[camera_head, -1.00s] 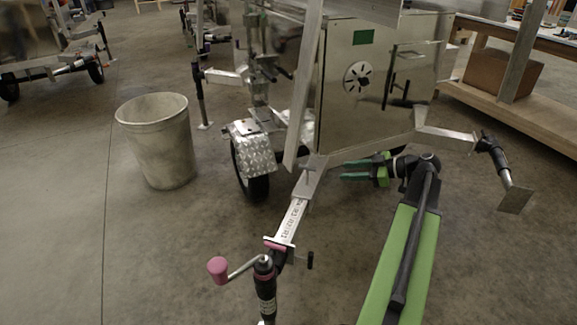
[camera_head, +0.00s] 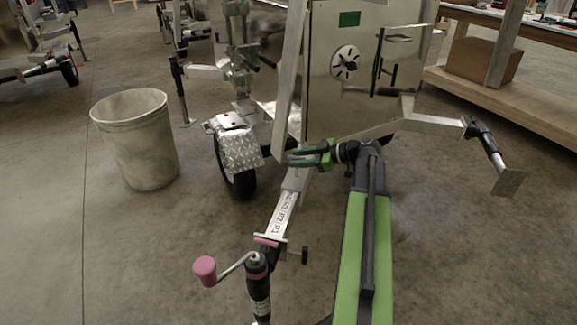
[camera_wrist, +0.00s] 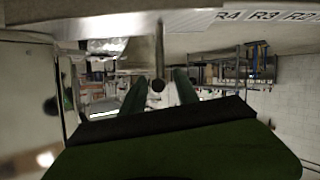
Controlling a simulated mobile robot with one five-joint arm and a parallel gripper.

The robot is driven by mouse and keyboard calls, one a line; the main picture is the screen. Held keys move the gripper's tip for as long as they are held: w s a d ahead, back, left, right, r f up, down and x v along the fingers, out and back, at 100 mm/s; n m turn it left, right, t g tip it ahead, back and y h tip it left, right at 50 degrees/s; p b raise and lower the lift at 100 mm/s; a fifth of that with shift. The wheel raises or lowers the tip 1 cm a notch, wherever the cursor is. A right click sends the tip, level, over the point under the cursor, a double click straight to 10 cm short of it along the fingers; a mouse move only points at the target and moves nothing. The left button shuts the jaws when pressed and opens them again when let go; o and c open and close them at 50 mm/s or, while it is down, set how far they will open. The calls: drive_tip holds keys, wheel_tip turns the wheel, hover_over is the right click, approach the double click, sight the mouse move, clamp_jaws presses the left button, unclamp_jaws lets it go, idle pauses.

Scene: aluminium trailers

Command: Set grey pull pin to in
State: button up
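My gripper (camera_head: 306,157) is at the front corner of the silver trailer box, just above the tongue, with its fingers pointing left. In the wrist view its two green fingers (camera_wrist: 160,88) stand apart with a gap between them. A grey rod with a dark round end (camera_wrist: 158,58), which looks like the grey pull pin, hangs from the top of that view and lines up with the gap. I cannot tell whether the fingers touch it, or whether it is in or out. In the head view I cannot make the pin out clearly near my gripper.
The labelled trailer tongue (camera_head: 277,217) runs down to a jack with a pink-knobbed crank (camera_head: 205,269) and a small black knob (camera_head: 305,255). A grey bin (camera_head: 137,140) stands left. A side jack (camera_head: 488,148) stands right. A wheel with fender (camera_head: 240,150) is behind my gripper.

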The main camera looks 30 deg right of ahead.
sight(295, 159)
drive_tip(key=shift+b+x, duration=0.45)
drive_tip(key=shift+x, duration=1.5)
drive_tip(key=shift+c, duration=0.4)
clamp_jaws()
